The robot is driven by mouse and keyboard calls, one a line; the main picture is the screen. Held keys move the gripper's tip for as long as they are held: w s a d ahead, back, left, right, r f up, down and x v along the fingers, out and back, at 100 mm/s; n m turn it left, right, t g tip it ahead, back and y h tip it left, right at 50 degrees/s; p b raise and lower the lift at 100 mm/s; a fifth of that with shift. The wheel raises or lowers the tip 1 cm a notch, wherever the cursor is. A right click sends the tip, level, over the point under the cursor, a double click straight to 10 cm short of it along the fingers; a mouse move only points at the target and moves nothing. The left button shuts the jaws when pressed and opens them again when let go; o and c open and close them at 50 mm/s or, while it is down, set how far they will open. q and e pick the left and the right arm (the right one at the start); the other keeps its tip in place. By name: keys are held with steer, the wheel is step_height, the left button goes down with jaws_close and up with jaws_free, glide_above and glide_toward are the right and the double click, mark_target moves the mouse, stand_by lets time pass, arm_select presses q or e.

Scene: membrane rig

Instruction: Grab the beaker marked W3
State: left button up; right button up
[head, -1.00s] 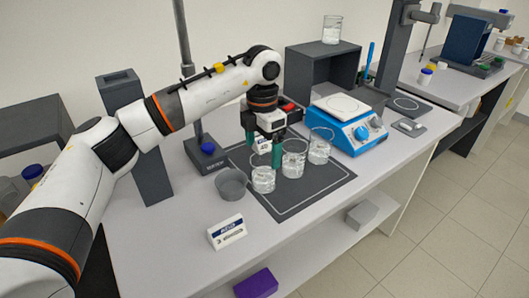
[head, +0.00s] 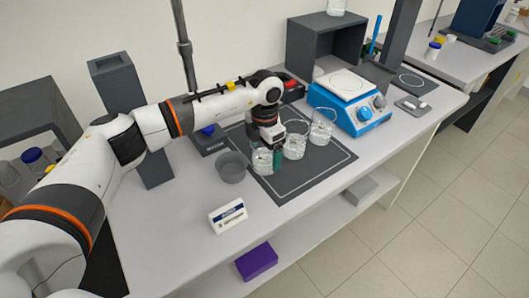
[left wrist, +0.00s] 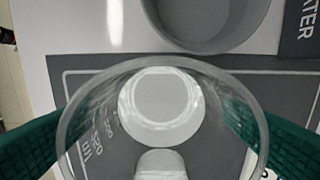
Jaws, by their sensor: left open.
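Three clear glass beakers stand in a row on the dark mat (head: 285,186): a near-left beaker (head: 262,167), a middle beaker (head: 295,146) and a far-right beaker (head: 321,130). I cannot read a W3 mark on any of them. My left gripper (head: 267,154) points down at the near-left beaker and partly hides it. In the left wrist view, my open gripper (left wrist: 158,125) has its green fingers on both sides of a beaker (left wrist: 258,118), whose round rim fills the middle. Whether the fingers touch the glass is unclear. My right gripper is out of view.
A grey bowl (head: 231,167) stands close left of the beakers. A white labelled box (head: 228,216) lies near the front edge. A blue hotplate (head: 345,110) and a dark open cabinet (head: 328,50) stand behind. The right side of the mat is clear.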

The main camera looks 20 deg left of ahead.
arm_select(q)
steer(key=shift+f, duration=0.85)
steer(key=shift+r, duration=0.1)
steer(key=c, duration=1.2)
